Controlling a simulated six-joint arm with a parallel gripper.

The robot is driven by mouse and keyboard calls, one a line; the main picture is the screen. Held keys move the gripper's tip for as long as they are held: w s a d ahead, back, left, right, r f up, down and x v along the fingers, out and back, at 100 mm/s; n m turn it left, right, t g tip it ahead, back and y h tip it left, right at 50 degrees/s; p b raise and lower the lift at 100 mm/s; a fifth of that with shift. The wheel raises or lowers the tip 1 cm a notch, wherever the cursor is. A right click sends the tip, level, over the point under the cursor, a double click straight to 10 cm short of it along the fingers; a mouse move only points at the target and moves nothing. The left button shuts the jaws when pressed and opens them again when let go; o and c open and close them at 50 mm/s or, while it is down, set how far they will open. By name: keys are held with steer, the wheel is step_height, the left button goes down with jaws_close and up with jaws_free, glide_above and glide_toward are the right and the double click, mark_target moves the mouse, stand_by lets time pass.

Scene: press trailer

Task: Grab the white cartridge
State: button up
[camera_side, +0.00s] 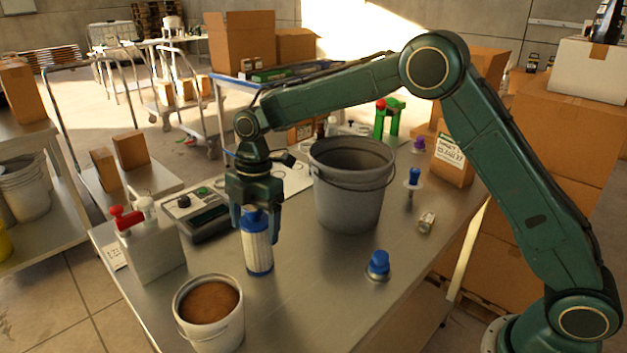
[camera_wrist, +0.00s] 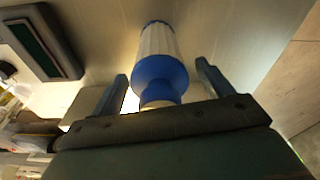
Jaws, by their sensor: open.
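The white cartridge (camera_side: 257,251) has blue end caps and stands upright on the metal table. In the wrist view the cartridge (camera_wrist: 156,43) is seen from its blue-capped top, between the two fingers. My gripper (camera_side: 257,226) points down over its top end, with one finger on each side of the blue cap. In the wrist view my gripper (camera_wrist: 162,85) is open, with a gap visible between the cap and each finger. The wrist view shows no finger closed on the cartridge.
A large grey bucket (camera_side: 343,205) stands close to the right of my gripper. A small bucket of brown material (camera_side: 222,331) stands at the front left. A metal box with a red valve (camera_side: 150,248) and a grey device (camera_side: 194,214) stand left. A blue-topped button (camera_side: 378,266) sits right.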

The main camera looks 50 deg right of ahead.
steer(key=c, duration=1.5)
steer(key=shift+r, duration=0.1)
steer(key=shift+r, duration=4.95)
